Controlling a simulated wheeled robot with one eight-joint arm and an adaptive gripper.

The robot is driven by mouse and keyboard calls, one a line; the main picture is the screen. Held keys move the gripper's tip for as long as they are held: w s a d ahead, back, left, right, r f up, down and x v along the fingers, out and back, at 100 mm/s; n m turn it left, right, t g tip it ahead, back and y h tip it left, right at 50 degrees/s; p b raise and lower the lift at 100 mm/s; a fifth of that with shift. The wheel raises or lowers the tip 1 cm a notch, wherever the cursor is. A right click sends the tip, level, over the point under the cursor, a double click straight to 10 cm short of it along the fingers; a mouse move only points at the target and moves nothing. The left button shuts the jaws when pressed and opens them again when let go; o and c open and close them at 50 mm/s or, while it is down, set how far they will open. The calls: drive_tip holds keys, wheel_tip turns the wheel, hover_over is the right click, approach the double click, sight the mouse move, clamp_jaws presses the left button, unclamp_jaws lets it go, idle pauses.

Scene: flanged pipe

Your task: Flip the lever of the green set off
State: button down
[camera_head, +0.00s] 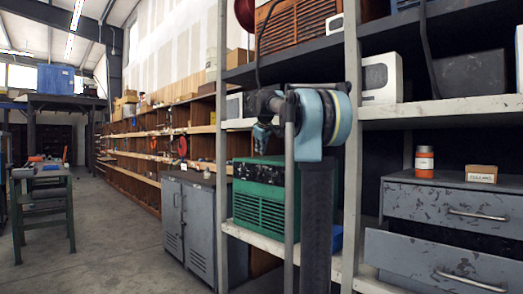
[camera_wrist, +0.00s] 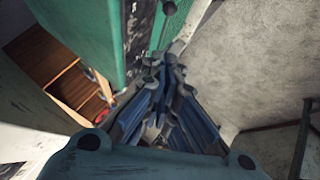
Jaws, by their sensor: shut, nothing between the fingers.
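The green set (camera_head: 258,197) is a green box with a slatted front on a middle shelf in the head view. In the wrist view its green side (camera_wrist: 85,30) fills the upper left, with a dark scuffed panel beside it. A small dark round knob (camera_wrist: 168,8) shows at the top, and a short grey rod-like part lies close to my fingertips; I cannot tell which is the lever, or whether I touch it. My gripper (camera_wrist: 165,66) is shut and empty beside the panel. In the head view my gripper (camera_head: 262,140) is small, above the set's top, partly behind my arm.
The pale shelf upright (camera_head: 352,120) stands right of my arm. A grey cabinet (camera_head: 196,222) stands left of the set. Grey drawers (camera_head: 450,205), an orange-labelled jar (camera_head: 424,162) and a small cardboard box (camera_head: 481,174) are at the right.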

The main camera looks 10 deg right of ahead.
drive_tip(key=w+d+f, duration=0.2)
drive_tip(key=w+f, duration=0.2)
drive_tip(key=f, duration=0.3)
drive_tip(key=shift+f, duration=0.2)
drive_tip(key=shift+w, duration=0.1)
drive_tip(key=shift+d, duration=0.1)
